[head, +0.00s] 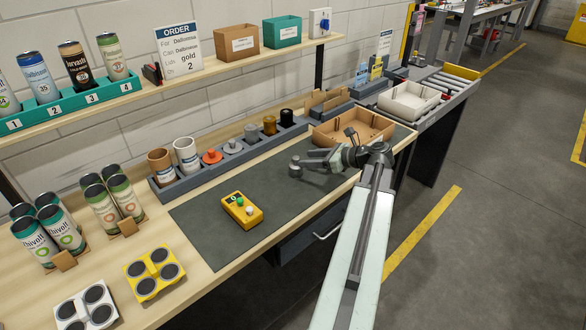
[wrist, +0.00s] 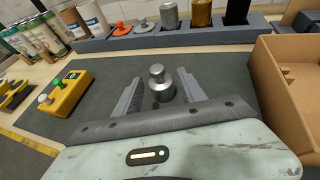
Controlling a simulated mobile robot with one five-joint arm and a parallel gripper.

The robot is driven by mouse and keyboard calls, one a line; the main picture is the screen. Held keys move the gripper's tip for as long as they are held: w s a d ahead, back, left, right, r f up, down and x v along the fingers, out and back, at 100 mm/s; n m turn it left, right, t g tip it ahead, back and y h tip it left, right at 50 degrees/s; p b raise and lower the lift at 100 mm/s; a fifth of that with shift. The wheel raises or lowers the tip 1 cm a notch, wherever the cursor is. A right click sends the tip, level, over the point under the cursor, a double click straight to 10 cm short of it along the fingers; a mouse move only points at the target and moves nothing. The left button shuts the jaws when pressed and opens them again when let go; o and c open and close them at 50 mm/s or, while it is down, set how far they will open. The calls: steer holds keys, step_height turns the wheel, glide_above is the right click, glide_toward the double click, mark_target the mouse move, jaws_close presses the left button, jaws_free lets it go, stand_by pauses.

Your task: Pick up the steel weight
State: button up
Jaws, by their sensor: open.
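The steel weight (head: 295,169) is a small grey metal cylinder with a knob on top. It stands upright on the dark mat (head: 222,235), and in the wrist view the weight (wrist: 161,88) shows in the middle. My gripper (wrist: 159,80) is open, with one finger on each side of the weight. A gap shows between the weight and each finger, and the weight sits near the fingertips. In the head view my gripper (head: 306,160) reaches in from the right, low over the mat, with its tips at the weight.
A grey rack (head: 215,165) with several cups, spools and cylinders stands behind the mat. An open cardboard box (head: 352,128) is close behind my gripper, at the right in the wrist view (wrist: 285,85). A yellow button box (head: 242,210) lies to the left. The mat's front is clear.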

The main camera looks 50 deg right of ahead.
mark_target(296, 157)
steer(key=b+x, duration=0.2)
steer(key=x, duration=0.4)
steer(key=shift+a, duration=0.2)
steer(key=shift+s+r, duration=0.1)
steer(key=shift+s, duration=0.05)
jaws_close()
stand_by(1.0)
